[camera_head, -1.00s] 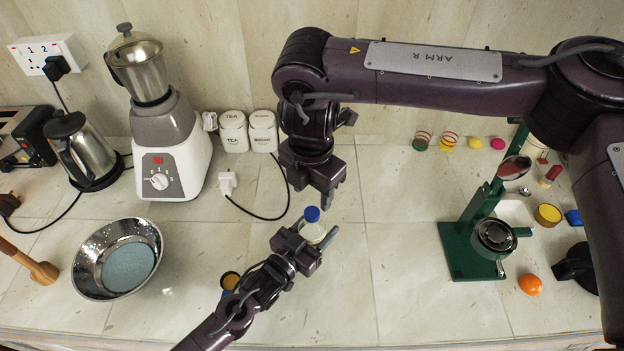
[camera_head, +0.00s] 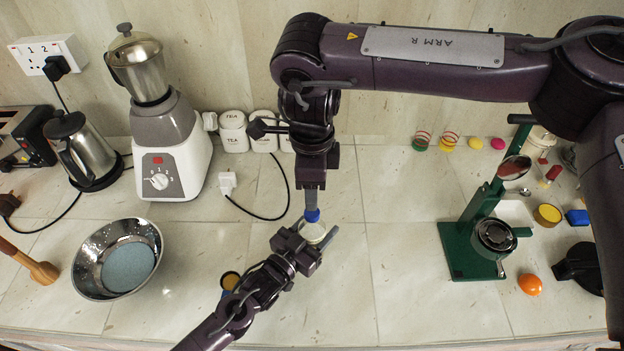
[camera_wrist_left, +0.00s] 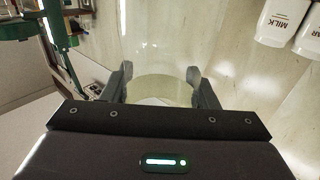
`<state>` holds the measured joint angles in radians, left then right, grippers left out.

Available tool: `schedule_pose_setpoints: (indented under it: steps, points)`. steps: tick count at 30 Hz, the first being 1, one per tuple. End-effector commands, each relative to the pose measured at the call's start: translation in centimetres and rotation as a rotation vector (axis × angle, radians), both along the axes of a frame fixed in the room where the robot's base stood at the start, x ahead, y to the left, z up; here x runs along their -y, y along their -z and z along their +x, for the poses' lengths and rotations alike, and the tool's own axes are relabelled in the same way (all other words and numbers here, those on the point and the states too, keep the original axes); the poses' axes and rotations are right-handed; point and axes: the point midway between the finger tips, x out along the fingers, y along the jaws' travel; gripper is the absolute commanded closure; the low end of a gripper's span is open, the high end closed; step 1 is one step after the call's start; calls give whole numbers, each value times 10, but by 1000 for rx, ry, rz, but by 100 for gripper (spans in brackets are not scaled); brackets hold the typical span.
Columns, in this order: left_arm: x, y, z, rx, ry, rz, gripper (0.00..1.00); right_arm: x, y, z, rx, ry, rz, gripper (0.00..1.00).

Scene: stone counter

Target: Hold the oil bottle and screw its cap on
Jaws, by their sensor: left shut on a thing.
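The oil bottle (camera_head: 314,233) is clear with pale oil in its lower part. My left gripper (camera_head: 317,238) is shut on its body above the counter's front half. In the left wrist view the bottle (camera_wrist_left: 162,50) fills the space between the two dark fingers (camera_wrist_left: 162,88). The blue cap (camera_head: 312,216) is at the bottle's top. My right gripper (camera_head: 313,202) points straight down at the cap, its fingertips reaching the cap's upper edge. Its fingers are seen edge-on, so their grip is unclear. The thread between cap and neck is too small to see.
A steel bowl (camera_head: 88,262) and a blender (camera_head: 172,160) stand to the left. White canisters (camera_head: 233,143) are at the back. A green press (camera_head: 455,255) and an orange (camera_head: 530,285) are at the right. Counter between bottle and press is clear.

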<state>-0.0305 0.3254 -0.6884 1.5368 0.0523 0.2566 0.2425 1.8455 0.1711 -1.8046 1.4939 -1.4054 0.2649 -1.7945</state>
Motion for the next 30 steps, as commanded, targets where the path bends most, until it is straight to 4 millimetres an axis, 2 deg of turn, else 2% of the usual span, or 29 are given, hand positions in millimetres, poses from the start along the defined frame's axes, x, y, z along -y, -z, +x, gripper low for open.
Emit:
schedule_pose_setpoints:
  steps: [6,12,18,30]
  points:
    - [0,0,0,1,0,-1,100,0,-4,1,-11,-451,-4,49]
    - [0,0,0,1,0,-1,100,0,-5,1,-16,-722,-4,49]
    - [0,0,0,1,0,-1,100,0,-6,1,-20,-817,-4,49]
    - [0,0,0,1,0,-1,100,0,-1,1,-21,-819,-5,49]
